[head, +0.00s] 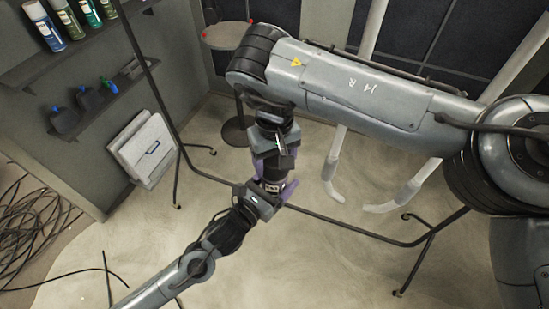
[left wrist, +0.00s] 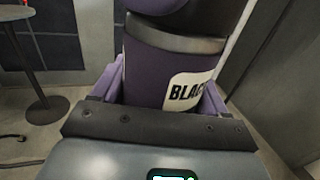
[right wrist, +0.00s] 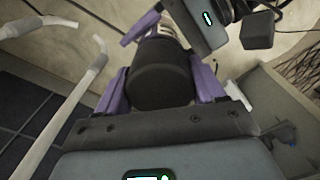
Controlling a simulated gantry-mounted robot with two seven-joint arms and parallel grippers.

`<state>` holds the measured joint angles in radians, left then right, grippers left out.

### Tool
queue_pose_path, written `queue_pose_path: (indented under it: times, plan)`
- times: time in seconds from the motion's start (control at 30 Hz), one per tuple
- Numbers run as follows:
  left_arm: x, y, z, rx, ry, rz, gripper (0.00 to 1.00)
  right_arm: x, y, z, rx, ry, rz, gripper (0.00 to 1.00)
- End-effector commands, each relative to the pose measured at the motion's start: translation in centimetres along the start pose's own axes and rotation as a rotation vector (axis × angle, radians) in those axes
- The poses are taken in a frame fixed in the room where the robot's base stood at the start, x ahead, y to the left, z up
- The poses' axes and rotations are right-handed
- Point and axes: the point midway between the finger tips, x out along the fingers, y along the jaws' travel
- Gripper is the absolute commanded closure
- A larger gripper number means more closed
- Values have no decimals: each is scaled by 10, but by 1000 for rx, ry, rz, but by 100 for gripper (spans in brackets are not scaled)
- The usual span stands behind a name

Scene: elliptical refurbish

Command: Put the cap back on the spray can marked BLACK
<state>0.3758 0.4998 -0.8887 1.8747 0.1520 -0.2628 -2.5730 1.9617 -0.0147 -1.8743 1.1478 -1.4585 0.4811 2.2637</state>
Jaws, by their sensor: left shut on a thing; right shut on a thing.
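The spray can marked BLACK (left wrist: 165,78) is dark with a white label. My left gripper (head: 272,200) is shut around its body, with purple fingers on both sides in the left wrist view. A black cap (right wrist: 160,75) sits between the purple fingers of my right gripper (head: 270,152), which is shut on it. In the head view the right gripper is directly above the can, pointing down. In the right wrist view the can's top is mostly hidden behind the cap. I cannot tell whether cap and can touch.
A round stand (head: 228,35) is at the back. Pale poles (head: 330,165) stand right of my grippers. Cables (head: 35,235) lie at left.

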Motion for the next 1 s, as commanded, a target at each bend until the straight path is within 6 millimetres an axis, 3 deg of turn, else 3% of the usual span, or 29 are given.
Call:
queue_pose_path:
  times: [0.43, 0.47, 0.63, 1.0]
  plan:
    - [0, 0, 2, 0, -4, 0, 75, 5, 0, 0, 0, 0, 0, 56]
    - [0, 0, 2, 0, -4, 0, 75, 5, 0, 0, 0, 1, 0, 27]
    - [0, 0, 2, 0, -4, 0, 75, 5, 0, 0, 0, 0, 0, 2]
    - [0, 0, 2, 0, -4, 0, 75, 5, 0, 0, 0, 0, 0, 0]
